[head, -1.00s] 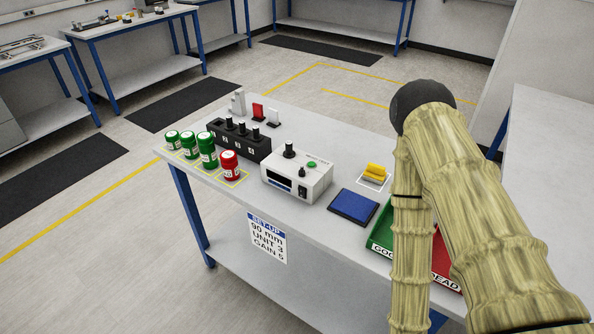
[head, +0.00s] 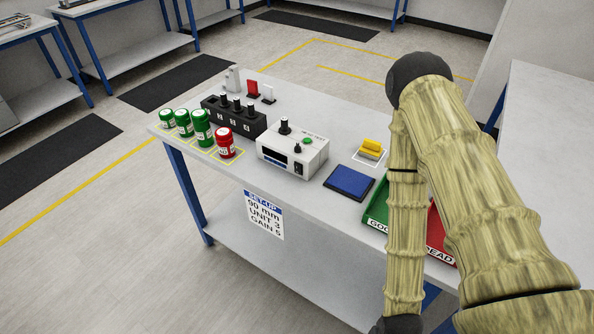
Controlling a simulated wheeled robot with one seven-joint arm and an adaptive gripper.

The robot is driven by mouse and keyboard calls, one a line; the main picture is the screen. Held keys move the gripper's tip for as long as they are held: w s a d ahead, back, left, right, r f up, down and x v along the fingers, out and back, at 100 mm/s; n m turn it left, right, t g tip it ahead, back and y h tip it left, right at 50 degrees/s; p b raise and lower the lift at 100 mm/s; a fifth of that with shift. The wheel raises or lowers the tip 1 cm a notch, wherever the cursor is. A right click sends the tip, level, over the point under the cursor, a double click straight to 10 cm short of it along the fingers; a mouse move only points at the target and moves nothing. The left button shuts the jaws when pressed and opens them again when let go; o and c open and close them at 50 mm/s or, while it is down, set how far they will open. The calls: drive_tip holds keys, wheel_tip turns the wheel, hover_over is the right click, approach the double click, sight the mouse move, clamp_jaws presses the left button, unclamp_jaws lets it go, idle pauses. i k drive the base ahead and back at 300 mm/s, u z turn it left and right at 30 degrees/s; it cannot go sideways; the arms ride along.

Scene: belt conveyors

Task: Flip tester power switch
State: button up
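The tester (head: 283,160) is a white box on the bench, with a dark display on its front and a black knob (head: 284,126) and a green button (head: 308,141) on top. A small black switch (head: 298,168) sits at the right end of its front face; its position is too small to tell. My arm rises on the right and bends down to the bottom edge. My gripper is out of view, and nothing of mine touches the tester in this view.
Green jars (head: 202,128) and a red jar (head: 225,143) stand left of the tester, before a black holder (head: 233,115). Right of it are a blue pad (head: 349,183), a yellow block (head: 371,148) and green and red trays (head: 376,214), partly behind my arm. A set-up sign (head: 264,215) hangs in front.

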sight(297, 167)
drive_tip(key=z, duration=1.85)
drive_tip(key=k, duration=1.15)
drive_tip(key=u, duration=1.8)
